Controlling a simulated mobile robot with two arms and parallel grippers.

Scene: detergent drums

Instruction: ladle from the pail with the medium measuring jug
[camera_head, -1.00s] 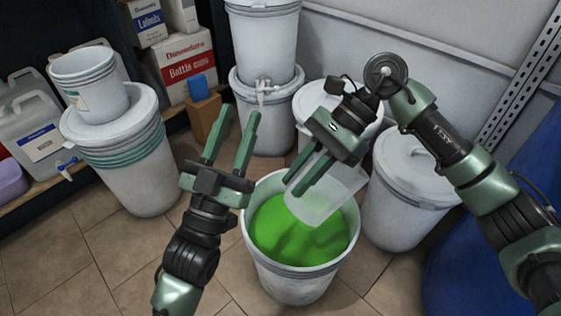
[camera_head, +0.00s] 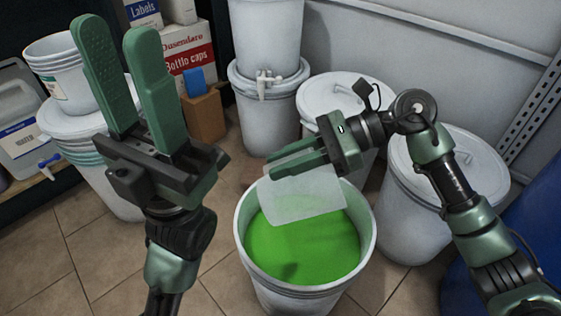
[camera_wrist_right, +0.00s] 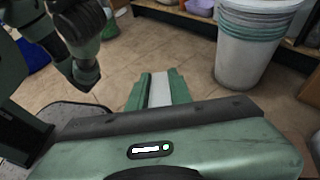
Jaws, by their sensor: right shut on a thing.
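The open white pail (camera_head: 243,240) stands on the tiled floor and holds bright green liquid (camera_head: 300,248). My right gripper (camera_head: 277,164) is shut on the translucent medium measuring jug (camera_head: 308,196). The jug is over the pail's mouth, tilted, its lower part close to the green liquid; I cannot tell whether it touches the liquid. In the right wrist view, the right gripper's fingers (camera_wrist_right: 160,90) show with a pale strip between them. My left gripper (camera_head: 124,75) is open and empty, left of the pail and near the camera, fingers pointing up.
Lidded white drums (camera_head: 440,165) stand right of and behind the pail. Stacked pails (camera_head: 95,130) stand at the left, and boxes (camera_head: 188,55) on a shelf behind. Floor tiles (camera_head: 60,250) are clear at front left.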

